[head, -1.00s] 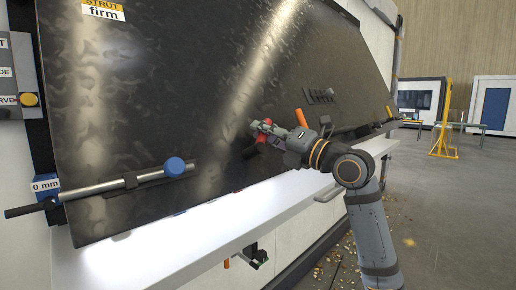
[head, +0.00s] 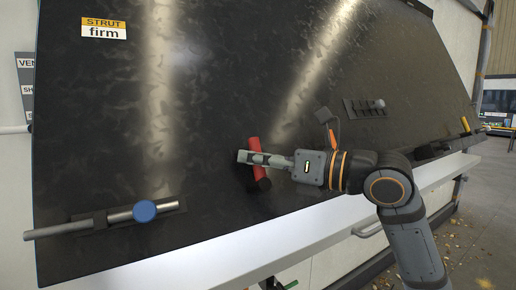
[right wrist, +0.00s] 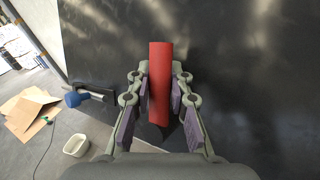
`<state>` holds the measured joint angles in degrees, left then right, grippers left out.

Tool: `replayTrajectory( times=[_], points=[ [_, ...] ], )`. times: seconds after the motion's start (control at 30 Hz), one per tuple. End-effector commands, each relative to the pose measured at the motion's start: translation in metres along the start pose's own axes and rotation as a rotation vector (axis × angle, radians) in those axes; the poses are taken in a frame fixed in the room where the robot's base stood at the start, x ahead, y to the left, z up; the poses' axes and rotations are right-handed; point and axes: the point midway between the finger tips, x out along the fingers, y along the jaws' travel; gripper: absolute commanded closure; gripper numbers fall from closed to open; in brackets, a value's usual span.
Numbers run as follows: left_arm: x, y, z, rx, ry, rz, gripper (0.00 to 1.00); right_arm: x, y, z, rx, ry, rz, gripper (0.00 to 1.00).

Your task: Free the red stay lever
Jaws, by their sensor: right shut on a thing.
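The red stay lever (head: 254,147) is a short red cylinder on the dark panel (head: 215,105), near its lower middle. In the head view it leans slightly, with a black part at its lower end. My right gripper (head: 250,158) reaches in from the right and is shut on the lever. In the right wrist view the red lever (right wrist: 160,75) stands between the two fingers of the right gripper (right wrist: 160,90), with pads at both sides. The fingers hide part of the lever in the head view. My left gripper is not in view.
A steel bar with a blue knob (head: 145,211) sits at the panel's lower left. A sign reading "STRUT firm" (head: 104,28) is at the upper left. A pale ledge (head: 215,251) runs below the panel. A black slotted block (head: 364,107) is on the right.

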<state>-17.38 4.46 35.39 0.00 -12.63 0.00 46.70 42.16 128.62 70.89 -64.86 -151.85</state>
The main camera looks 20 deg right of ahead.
Motion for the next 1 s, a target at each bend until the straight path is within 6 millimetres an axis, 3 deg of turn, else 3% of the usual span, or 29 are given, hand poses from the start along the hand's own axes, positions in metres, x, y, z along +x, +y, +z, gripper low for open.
replayTrajectory(
  times=[0.63,0.67,0.73,1.0],
  points=[
    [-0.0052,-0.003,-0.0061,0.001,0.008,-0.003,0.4,-0.001,0.0023,-0.0004,-0.041,0.021,0.001,1.0],
    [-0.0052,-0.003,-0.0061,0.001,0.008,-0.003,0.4,-0.001,0.0023,-0.0004,-0.04,0.021,0.001,0.8],
    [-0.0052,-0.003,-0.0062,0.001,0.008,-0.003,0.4,-0.001,0.0023,-0.0003,-0.04,0.021,0.001,0.7],
    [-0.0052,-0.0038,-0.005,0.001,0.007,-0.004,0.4,-0.0009,0.0022,0.0002,-0.039,0.02,0.001,0.7]
  ],
)
